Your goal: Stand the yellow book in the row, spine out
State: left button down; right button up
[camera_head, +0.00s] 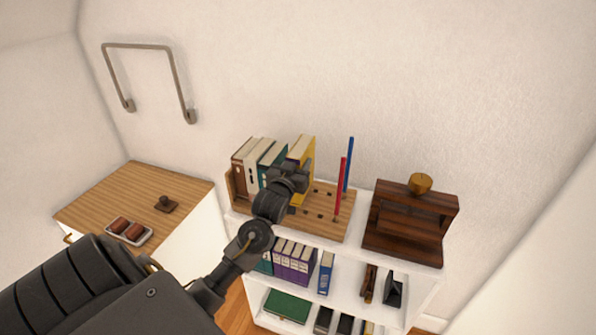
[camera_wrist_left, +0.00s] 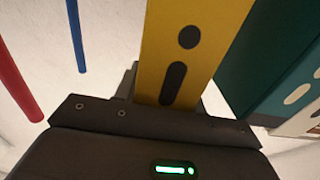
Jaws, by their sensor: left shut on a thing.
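The yellow book (camera_head: 305,160) is upright at the right end of the row on top of the white shelf, its spine with dark marks facing my left wrist camera (camera_wrist_left: 190,60). My left gripper (camera_head: 290,178) is shut on the yellow book, and covers part of it in the head view. A teal book (camera_head: 271,158) stands just left of it, and in the left wrist view the teal book (camera_wrist_left: 270,60) is close beside it. Brown and dark books (camera_head: 245,165) stand further left in the wooden rack (camera_head: 323,222). Whether the yellow book's bottom touches the rack is hidden. My right gripper is not in view.
A dark wooden stand (camera_head: 410,225) with a gold knob is further right. A wooden-topped cabinet (camera_head: 130,200) is at left.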

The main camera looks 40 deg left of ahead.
pick_arm(q)
jog(key=f+p, duration=0.1)
jog(key=f, duration=0.2)
jog(key=shift+w+a+f+p, duration=0.1)
jog(key=shift+a+f+p, duration=0.1)
jog(key=shift+p, duration=0.2)
jog(key=shift+f, duration=0.2)
jog(key=c, duration=0.8)
grip_release()
jog(key=shift+c, duration=0.2)
